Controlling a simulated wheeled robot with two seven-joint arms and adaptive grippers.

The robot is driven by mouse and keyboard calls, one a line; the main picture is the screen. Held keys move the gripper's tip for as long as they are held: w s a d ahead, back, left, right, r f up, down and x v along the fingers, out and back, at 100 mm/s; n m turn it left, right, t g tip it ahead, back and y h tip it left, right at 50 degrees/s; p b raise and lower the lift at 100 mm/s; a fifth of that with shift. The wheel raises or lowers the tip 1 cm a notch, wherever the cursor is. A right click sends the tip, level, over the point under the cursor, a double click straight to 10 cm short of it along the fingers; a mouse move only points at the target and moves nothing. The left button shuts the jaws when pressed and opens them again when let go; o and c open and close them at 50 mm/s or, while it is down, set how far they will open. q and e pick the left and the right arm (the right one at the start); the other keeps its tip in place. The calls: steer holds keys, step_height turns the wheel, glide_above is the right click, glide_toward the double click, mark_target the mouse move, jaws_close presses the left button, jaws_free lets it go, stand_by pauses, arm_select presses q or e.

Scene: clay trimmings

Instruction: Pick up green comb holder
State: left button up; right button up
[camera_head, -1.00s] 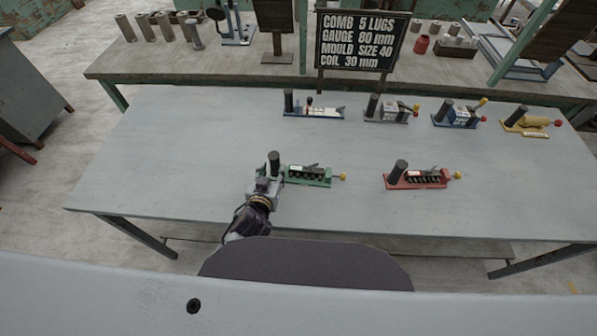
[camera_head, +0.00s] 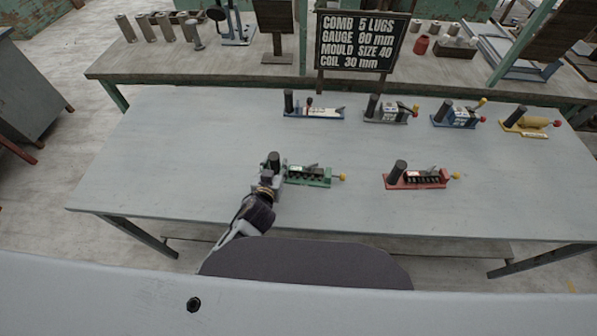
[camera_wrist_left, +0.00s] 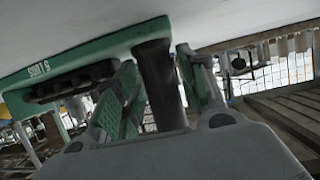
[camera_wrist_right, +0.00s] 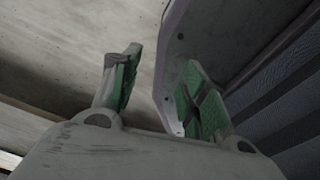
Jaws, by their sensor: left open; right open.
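The green comb holder (camera_head: 308,176) lies on the grey table, with a dark upright post at its left end and a yellow knob at its right end. My left gripper (camera_head: 270,168) is at the post. In the left wrist view the holder's green base (camera_wrist_left: 95,52) shows dark lugs, and the black post (camera_wrist_left: 160,85) stands between the open fingers of my left gripper (camera_wrist_left: 160,95). Whether a finger touches the post I cannot tell. My right gripper (camera_wrist_right: 155,90) is open and empty in the right wrist view, and is not visible in the head view.
A red holder (camera_head: 418,179) lies to the right on the same table (camera_head: 190,150). A blue-and-white holder (camera_head: 318,112), a grey one (camera_head: 388,117), a blue one (camera_head: 457,120) and a yellow one (camera_head: 530,127) stand behind. A black sign (camera_head: 358,42) stands at the back.

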arm_select(q)
steer(key=shift+w+f, duration=0.2)
steer(key=shift+w, duration=0.25)
steer(key=shift+r, duration=0.1)
jaws_close()
